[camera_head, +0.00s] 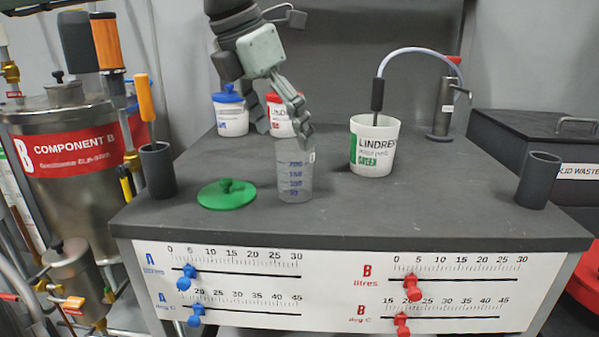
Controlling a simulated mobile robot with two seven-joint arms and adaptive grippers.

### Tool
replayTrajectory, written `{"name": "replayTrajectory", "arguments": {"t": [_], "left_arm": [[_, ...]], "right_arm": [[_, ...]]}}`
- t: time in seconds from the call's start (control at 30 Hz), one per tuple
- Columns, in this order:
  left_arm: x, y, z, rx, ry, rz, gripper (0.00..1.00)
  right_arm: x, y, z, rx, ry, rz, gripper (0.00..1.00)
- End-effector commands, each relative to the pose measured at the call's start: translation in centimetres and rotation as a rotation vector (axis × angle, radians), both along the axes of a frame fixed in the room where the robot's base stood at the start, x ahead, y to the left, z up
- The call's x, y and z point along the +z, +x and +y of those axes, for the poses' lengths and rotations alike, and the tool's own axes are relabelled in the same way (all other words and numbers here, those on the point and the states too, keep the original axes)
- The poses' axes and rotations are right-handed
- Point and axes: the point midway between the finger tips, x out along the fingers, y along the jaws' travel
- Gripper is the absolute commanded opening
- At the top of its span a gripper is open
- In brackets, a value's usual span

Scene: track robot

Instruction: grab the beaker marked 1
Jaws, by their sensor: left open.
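A clear beaker (294,182) with blue graduation marks stands upright near the front middle of the dark table. A small white tag sits near its rim, but its number is too small to read. My left gripper (285,136) comes down from above and behind the beaker. Its fingers are spread and empty. The right finger's tip overlaps the beaker's rim in the picture; I cannot tell whether it touches. My right gripper is not in view.
A green lid (227,196) lies left of the beaker. A white LINDREN tub (374,146) with a tube in it stands to the right. Blue-lidded (231,114) and red-lidded (281,118) jars stand behind. Dark cups (158,170) (538,181) sit at both table sides.

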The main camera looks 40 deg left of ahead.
Motion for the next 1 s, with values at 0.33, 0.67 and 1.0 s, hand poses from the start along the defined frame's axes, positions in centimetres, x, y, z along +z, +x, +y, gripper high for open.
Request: {"name": "replayTrajectory", "arguments": {"t": [0.33, 0.67, 1.0], "left_arm": [[-4.1, 2.3, -0.6, 0.002, -0.004, 0.001, 0.81], [-4.4, 2.5, -0.7, 0.002, -0.005, -0.004, 0.78], [-4.4, 2.5, -0.7, 0.002, -0.005, -0.003, 0.35]], "right_arm": [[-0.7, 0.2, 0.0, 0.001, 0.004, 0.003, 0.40], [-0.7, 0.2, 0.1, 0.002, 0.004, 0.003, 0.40], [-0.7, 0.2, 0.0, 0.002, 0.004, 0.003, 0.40]]}}
